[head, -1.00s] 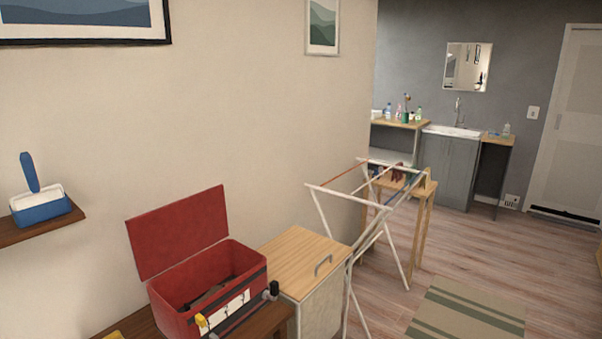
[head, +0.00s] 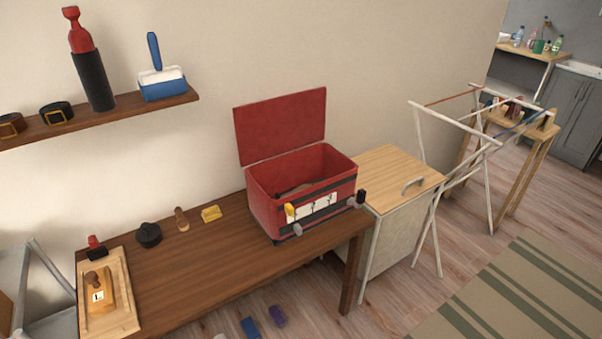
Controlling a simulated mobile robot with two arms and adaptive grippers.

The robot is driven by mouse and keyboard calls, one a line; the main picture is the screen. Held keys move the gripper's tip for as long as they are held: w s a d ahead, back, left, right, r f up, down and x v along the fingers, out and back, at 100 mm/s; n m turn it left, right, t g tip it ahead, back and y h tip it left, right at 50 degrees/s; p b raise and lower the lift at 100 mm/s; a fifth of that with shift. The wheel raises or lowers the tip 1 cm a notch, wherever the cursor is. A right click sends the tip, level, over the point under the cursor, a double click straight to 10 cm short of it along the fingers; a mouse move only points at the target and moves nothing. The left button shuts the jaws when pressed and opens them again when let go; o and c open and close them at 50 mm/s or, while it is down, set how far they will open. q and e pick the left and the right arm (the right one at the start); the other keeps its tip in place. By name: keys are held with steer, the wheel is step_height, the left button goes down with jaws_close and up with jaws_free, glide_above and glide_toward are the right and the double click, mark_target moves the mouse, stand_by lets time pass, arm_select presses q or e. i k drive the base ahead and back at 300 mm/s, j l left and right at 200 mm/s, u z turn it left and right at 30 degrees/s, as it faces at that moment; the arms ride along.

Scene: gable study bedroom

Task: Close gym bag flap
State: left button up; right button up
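The red gym bag (head: 262,213) stands at the right end of a brown wooden table. Its flap (head: 281,125) is up, standing nearly upright at the back near the wall. The bag's top is open and something dark lies inside, too shaded to tell. The front has a dark band, a white panel (head: 312,208) and a yellow tag (head: 290,211). Neither of my grippers shows in the head view.
The table (head: 215,260) also holds a tray (head: 124,305), a black item (head: 148,235) and a yellow block (head: 211,214). A shelf (head: 120,113) hangs above. A wooden-topped cabinet (head: 388,180) and a drying rack (head: 431,200) stand right. Small items lie on the floor in front.

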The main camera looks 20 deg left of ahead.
mark_target(266, 129)
steer(key=i+l, duration=0.15)
steer(key=i+l+u, duration=0.7)
steer(key=i+l, duration=0.05)
steer(key=l, duration=0.1)
